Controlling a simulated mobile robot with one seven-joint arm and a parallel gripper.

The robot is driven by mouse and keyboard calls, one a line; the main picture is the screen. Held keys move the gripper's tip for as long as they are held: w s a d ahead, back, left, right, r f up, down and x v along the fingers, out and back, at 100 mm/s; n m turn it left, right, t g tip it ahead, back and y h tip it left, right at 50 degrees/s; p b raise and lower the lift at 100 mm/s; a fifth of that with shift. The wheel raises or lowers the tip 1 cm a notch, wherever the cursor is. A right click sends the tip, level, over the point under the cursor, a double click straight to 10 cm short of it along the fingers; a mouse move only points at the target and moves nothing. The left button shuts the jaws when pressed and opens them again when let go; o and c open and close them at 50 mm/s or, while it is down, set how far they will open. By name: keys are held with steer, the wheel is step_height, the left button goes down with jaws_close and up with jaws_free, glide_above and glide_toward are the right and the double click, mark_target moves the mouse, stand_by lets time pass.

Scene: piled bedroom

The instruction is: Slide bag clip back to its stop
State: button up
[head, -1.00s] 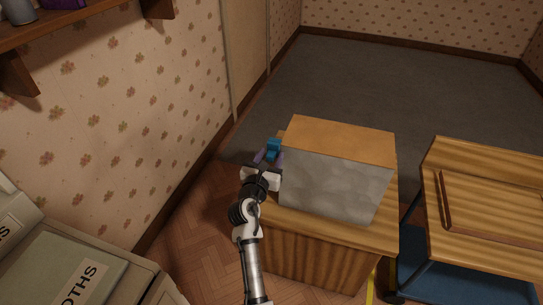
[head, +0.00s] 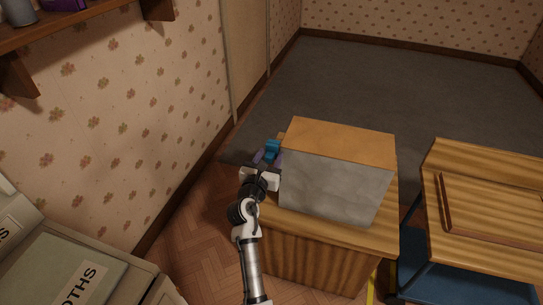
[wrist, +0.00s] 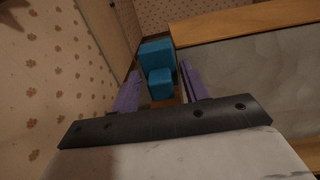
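The bag clip (head: 273,148) is blue and sits at the back left, beside the left end of the grey-fronted box (head: 335,186). In the wrist view the bag clip (wrist: 161,82) shows as a smaller blue block in front of a larger one. My gripper (head: 269,157) points away from me along the box's left side. In the wrist view my gripper (wrist: 160,76) has its purple fingers apart, one either side of the small blue block. Gaps show between the fingers and the block. The clip's lower part and its stop cannot be made out.
The box, with its orange-wood top, stands on a wooden cabinet (head: 308,262), close to my right finger. A papered wall (head: 130,130) is to the left. A wooden table (head: 490,255) stands at the right. Labelled boxes (head: 60,275) are at the lower left.

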mark_target(268, 160)
steer(key=p+v, duration=0.2)
steer(key=v, duration=0.5)
stand_by(0.6)
stand_by(0.4)
